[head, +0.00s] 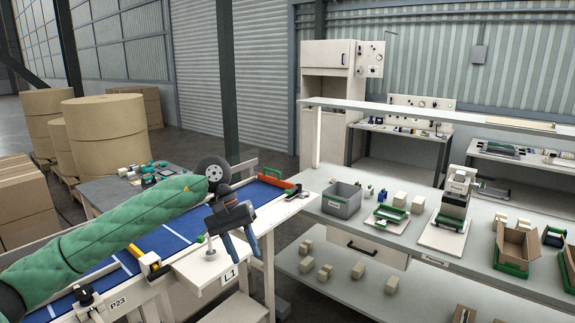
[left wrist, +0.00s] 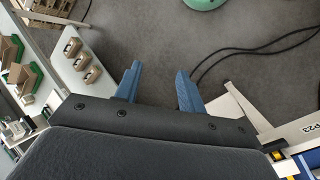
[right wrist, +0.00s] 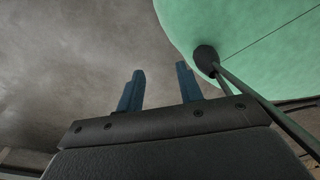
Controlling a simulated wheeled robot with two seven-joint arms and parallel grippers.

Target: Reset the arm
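My left arm, in a green padded sleeve, reaches in from the left of the head view. Its dark left gripper (head: 245,256) hangs in the air beside the L1 post end of the conveyor bench, blue fingers pointing down. In the left wrist view the two blue fingers of this gripper (left wrist: 158,72) stand apart with only floor between them. My right gripper is outside the head view. In the right wrist view its two blue fingers (right wrist: 160,72) are apart and nothing is between them.
The blue conveyor (head: 172,238) lies beneath my left arm. A grey workbench (head: 395,262) at right carries a grey bin (head: 341,200), a press-like device (head: 455,200) and a cardboard box (head: 517,250). Kraft rolls (head: 105,135) stand at left. Dark cables (left wrist: 245,50) lie on the floor.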

